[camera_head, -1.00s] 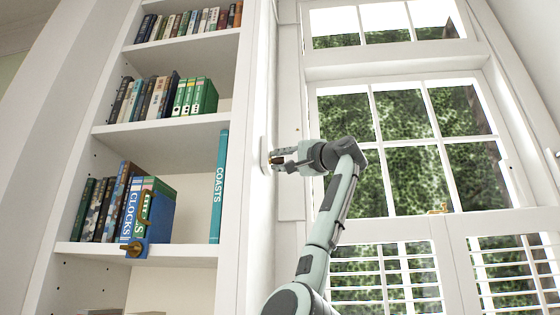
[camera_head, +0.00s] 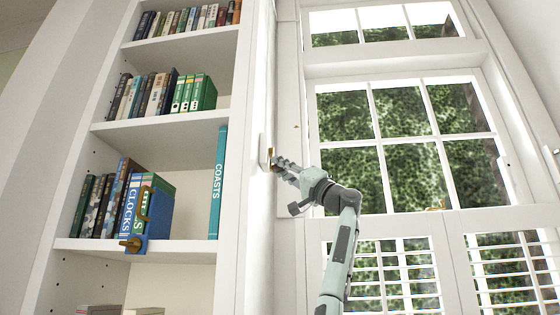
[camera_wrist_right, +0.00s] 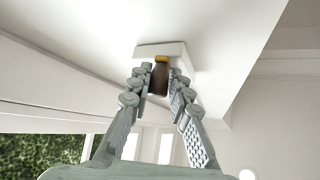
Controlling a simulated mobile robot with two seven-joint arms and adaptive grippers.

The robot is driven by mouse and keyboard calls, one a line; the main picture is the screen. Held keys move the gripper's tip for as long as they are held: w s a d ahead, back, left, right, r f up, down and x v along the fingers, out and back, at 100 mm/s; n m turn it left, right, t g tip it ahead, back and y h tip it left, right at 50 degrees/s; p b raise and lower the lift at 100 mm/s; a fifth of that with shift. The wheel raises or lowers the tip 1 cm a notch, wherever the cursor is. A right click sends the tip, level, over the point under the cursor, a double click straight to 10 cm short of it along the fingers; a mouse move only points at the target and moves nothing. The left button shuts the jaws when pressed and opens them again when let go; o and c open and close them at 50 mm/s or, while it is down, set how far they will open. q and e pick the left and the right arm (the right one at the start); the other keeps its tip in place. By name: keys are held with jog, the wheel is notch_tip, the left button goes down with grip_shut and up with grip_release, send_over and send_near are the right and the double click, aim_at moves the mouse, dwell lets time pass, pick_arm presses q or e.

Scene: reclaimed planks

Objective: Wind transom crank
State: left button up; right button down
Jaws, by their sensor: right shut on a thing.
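The transom crank's small white housing (camera_head: 264,151) is fixed to the side of the white bookcase, beside the window. My right gripper (camera_head: 277,165) is at the crank. In the right wrist view my right gripper (camera_wrist_right: 160,80) has its two fingers closed around the crank's dark brown handle (camera_wrist_right: 159,80), which has a brass-coloured end. Behind it the white mount (camera_wrist_right: 178,51) sits against the white surface. The transom window (camera_head: 385,22) shows at the top, above the main window. My left gripper is not in view.
A white bookcase (camera_head: 170,127) with several rows of books stands at left. A blue block with a brass part (camera_head: 131,245) sits at a shelf's front edge. The main window (camera_head: 400,145) and louvred shutters (camera_head: 390,270) are at right.

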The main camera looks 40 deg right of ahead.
jog(key=shift+w+d+n+y, duration=0.25)
jog(key=shift+d+n+y, duration=0.25)
jog(key=shift+n+y, duration=0.5)
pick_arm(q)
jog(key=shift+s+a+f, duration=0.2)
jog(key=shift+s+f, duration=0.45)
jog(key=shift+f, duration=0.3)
pick_arm(e)
jog(key=shift+w+d+n+y, duration=0.1)
jog(key=shift+d+n+y, duration=0.05)
jog(key=shift+n+y, duration=0.5)
jog(key=shift+w+d+n+y, duration=0.1)
jog(key=shift+n+y, duration=0.45)
jog(key=shift+n, duration=0.2)
jog(key=c, duration=1.6)
grip_release()
jog(key=shift+c, duration=0.2)
jog(key=shift+o, duration=1)
jog(key=shift+w, duration=0.1)
jog(key=v, duration=1.2)
